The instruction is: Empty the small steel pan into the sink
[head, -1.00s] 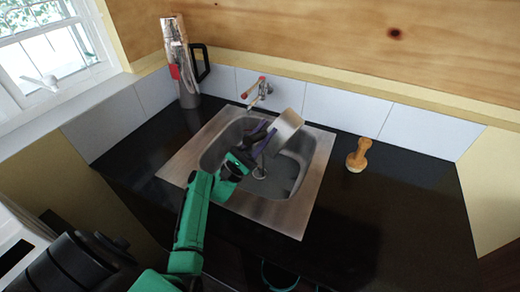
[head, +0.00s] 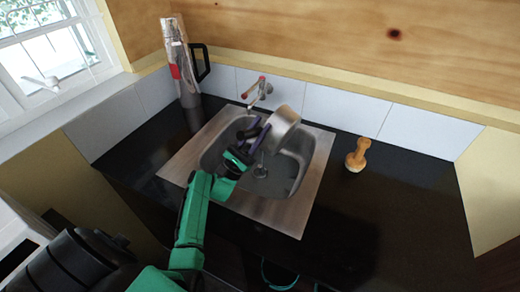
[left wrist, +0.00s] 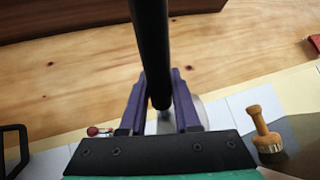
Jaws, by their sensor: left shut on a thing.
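The small steel pan (head: 284,124) is held tilted over the sink, near its back edge and just right of the tap. My left gripper (head: 252,138) is shut on the pan's dark handle. In the left wrist view the black handle (left wrist: 151,50) runs between the purple fingers of my left gripper (left wrist: 160,105). The inside of the pan is not clear, so I cannot tell what it holds. The steel sink (head: 312,190) has a basin with a drain at its bottom. My right gripper is not in view.
A tap (head: 262,90) with red-tipped handles stands behind the sink. A tall steel flask (head: 184,70) is at the back left. A wooden-handled brush (head: 357,156) stands right of the sink. The dark counter (head: 400,215) at the right is clear.

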